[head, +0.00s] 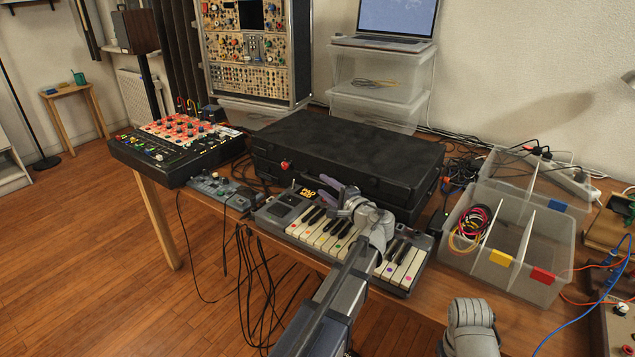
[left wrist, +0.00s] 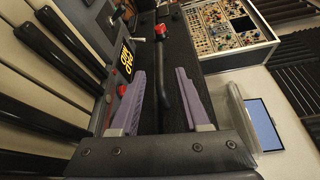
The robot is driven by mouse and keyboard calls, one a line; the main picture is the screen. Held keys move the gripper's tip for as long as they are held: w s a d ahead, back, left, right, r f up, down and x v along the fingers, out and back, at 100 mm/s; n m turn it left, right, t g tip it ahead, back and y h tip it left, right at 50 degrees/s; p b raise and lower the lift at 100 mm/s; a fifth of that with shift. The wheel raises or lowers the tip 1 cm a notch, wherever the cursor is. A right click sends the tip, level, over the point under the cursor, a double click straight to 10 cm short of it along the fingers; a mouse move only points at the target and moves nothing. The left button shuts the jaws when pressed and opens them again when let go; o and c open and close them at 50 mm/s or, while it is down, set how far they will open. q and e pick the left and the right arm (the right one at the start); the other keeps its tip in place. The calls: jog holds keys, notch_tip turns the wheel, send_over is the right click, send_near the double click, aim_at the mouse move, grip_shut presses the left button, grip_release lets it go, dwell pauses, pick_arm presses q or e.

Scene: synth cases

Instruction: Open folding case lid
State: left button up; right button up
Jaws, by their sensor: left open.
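The black folding case (head: 345,142) lies flat and closed on the table, behind a small keyboard. My left gripper (head: 322,188) is at the case's front face, above the keyboard, with its purple fingers open and empty. In the left wrist view, a dark handle bar (left wrist: 161,88) on the case's front lies between the two open fingers (left wrist: 160,74). I cannot tell whether either finger touches it. In the head view the gripper largely hides this handle. My right gripper is not in view.
The keyboard (head: 310,235) lies close below my left arm. A mixer (head: 178,140) stands left of the case, and a clear divided bin (head: 480,225) stands right. Clear boxes (head: 375,105) with a laptop (head: 393,20) are behind. Cables hang off the front edge.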

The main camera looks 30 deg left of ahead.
aim_at(317, 182)
pick_arm(q)
jog(key=shift+x, duration=2.35)
grip_shut()
